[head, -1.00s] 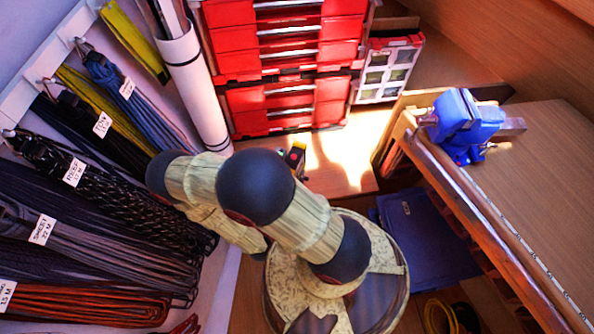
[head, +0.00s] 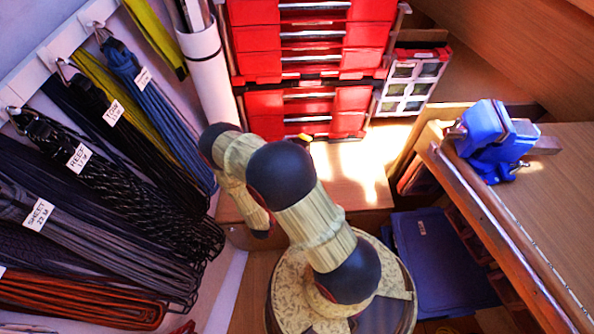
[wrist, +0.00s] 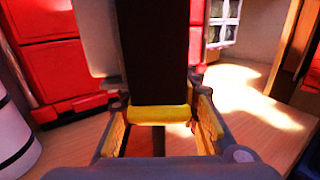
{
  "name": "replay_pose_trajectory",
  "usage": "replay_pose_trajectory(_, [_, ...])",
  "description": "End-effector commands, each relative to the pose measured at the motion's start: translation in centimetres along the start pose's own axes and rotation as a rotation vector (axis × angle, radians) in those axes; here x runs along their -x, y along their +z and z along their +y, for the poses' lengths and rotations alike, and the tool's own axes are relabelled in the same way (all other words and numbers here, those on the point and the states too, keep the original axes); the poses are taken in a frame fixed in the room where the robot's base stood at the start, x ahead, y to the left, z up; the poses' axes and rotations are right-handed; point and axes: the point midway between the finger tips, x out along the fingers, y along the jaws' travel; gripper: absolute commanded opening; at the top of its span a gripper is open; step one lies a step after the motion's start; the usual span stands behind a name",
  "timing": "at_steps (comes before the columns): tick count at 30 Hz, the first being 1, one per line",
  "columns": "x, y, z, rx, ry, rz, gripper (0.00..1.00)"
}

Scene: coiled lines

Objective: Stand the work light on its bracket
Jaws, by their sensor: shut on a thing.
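In the wrist view my gripper (wrist: 162,125) is shut on the work light (wrist: 160,50), a dark upright bar with a yellow band (wrist: 160,114) at its near end. The light lies between the two fingers, and its far end runs out of the top of the picture. In the head view my own arm hides the gripper and nearly all of the light; only a small yellow and dark bit (head: 306,137) shows above the arm. I cannot make out the bracket in either view.
A sunlit wooden bench top (head: 350,175) lies before the red drawer cabinets (head: 300,40). A white roll (head: 205,65) stands left of them, beside hanging coiled lines (head: 100,190). A blue vise (head: 492,140) sits on the right bench. A small-parts case (head: 412,80) stands behind.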

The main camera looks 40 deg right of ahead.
Motion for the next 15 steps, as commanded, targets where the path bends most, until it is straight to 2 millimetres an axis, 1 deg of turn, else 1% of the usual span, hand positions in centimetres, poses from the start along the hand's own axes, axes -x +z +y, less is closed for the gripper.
replay_pose_trajectory(5, [-0.5,-0.5,0.4,-0.003,-0.002,-0.004,0.00])
replay_pose_trajectory(7, [-0.8,-1.2,0.6,-0.002,-0.003,-0.004,0.00])
replay_pose_trajectory(12, [-0.7,-3.6,0.6,-0.001,-0.001,-0.004,0.00])
replay_pose_trajectory(15, [-0.7,-4.1,0.6,-0.001,-0.001,-0.004,0.00])
